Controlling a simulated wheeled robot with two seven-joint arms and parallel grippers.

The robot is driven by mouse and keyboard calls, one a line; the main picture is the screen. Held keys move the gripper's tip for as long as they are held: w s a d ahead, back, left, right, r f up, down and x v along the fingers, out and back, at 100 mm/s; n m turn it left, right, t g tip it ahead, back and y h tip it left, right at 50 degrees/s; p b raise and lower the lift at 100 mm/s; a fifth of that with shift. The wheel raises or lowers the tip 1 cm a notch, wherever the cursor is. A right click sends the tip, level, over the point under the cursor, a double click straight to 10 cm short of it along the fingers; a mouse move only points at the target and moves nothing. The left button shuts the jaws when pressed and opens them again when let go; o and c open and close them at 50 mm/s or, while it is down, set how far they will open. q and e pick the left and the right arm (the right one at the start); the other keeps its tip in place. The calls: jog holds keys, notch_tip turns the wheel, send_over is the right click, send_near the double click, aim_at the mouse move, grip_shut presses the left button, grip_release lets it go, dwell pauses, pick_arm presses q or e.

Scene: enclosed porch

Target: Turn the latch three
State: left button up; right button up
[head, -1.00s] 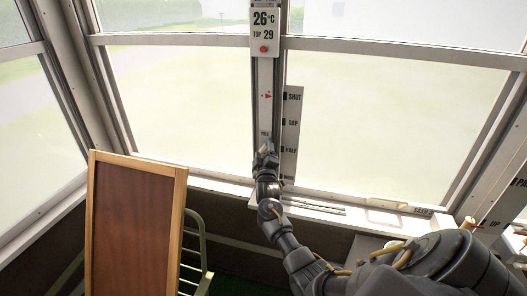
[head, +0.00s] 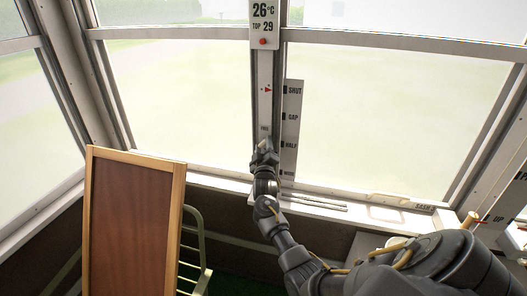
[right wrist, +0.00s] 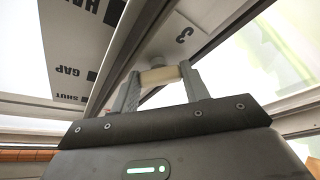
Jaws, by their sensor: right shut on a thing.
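Latch three's cream grip (right wrist: 158,76) shows in the right wrist view, joined to a round grey boss on a pale post with a "3" printed beside it. My right gripper (right wrist: 160,82) is shut on this grip, one grey finger at each end, and the grip lies roughly level across them in that view. In the head view my right gripper (head: 264,150) is at the lower part of the upright window post (head: 265,100), and it mostly hides the latch there. My left gripper is not in view.
A scale plate (head: 291,130) marked SHUT, GAP, HALF and a partly hidden lowest word stands just right of the post. A display (head: 264,22) reads 26°C, TOP 29. A brown framed board (head: 130,225) and green chair (head: 193,250) stand at left. The sill (head: 345,200) carries thin rods.

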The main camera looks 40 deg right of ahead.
jog(key=m+h+b, duration=0.1)
jog(key=m+b, duration=0.1)
jog(key=m+g+h+b, duration=0.1)
jog(key=m+b, duration=0.2)
jog(key=m+g+h+b, duration=0.1)
jog(key=m+h+b, duration=0.1)
jog(key=m, duration=0.1)
jog(key=shift+w+a+f, duration=0.1)
jog(key=shift+w+f, duration=0.05)
jog(key=shift+f, duration=0.15)
jog(key=m+g+b, duration=0.1)
jog(key=m+b, duration=0.1)
jog(key=m, duration=0.1)
jog(key=shift+r+h+b, duration=0.1)
jog(key=shift+h+b, duration=0.25)
jog(key=shift+h, duration=0.05)
jog(key=shift+r+m+g+h+b, duration=0.15)
jog(key=shift+m+g+h+b, duration=0.35)
jog(key=shift+m, duration=0.6)
jog(key=shift+r, duration=0.1)
jog(key=o, duration=1)
jog(key=shift+a, duration=0.1)
